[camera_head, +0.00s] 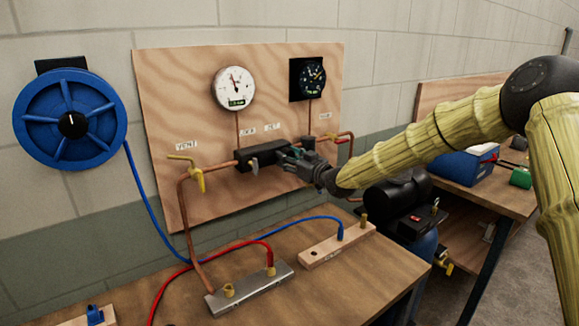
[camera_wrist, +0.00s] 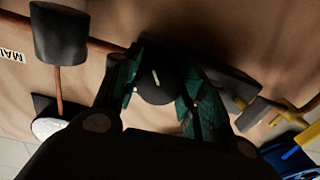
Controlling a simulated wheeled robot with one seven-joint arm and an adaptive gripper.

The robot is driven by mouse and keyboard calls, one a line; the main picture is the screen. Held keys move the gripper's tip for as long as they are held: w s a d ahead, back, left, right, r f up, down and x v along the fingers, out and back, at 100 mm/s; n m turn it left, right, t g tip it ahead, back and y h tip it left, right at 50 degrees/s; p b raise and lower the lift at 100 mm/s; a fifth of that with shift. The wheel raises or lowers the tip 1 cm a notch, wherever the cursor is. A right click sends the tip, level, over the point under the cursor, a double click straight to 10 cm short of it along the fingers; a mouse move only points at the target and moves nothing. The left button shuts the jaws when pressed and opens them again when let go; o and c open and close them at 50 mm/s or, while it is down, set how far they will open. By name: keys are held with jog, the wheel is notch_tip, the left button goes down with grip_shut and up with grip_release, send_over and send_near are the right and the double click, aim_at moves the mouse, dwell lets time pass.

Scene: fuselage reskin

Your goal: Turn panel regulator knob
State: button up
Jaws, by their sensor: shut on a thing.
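The regulator is a black block (camera_head: 262,156) on the copper pipe across the plywood panel (camera_head: 160,105). In the wrist view, its round dark knob (camera_wrist: 158,84) with a pale mark sits between the green-padded fingers of my gripper (camera_wrist: 163,92). My gripper (camera_head: 290,160) reaches the panel from the right and is shut on the knob. In the head view, the gripper hides the knob. A white gauge (camera_head: 234,88) and a black gauge (camera_head: 307,77) are mounted above on the panel.
A blue hose reel (camera_head: 70,120) hangs at left. Below, the wooden bench (camera_head: 325,285) carries a metal manifold (camera_head: 250,288), a wooden block (camera_head: 325,250) and red and blue hoses.

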jog(key=n+b, duration=0.1)
jog(key=b, duration=0.1)
jog(key=n+b, duration=0.2)
jog(key=shift+f+n, duration=0.2)
jog(key=shift+n, duration=0.1)
jog(key=n+b, duration=0.3)
jog(key=b, duration=0.1)
jog(key=shift+w+n, duration=0.1)
jog(key=shift+n, duration=0.2)
jog(key=n+b, duration=0.3)
jog(key=b, duration=0.1)
jog(key=shift+r+h, duration=0.1)
jog(key=shift+h, duration=0.3)
jog(key=n+b, duration=0.3)
jog(key=shift+d+r+b, duration=0.1)
jog(key=shift+r+b, duration=0.1)
jog(key=shift+b, duration=0.1)
jog(key=shift+r+n, duration=0.1)
jog(key=shift+n, duration=0.2)
jog(key=o, duration=1)
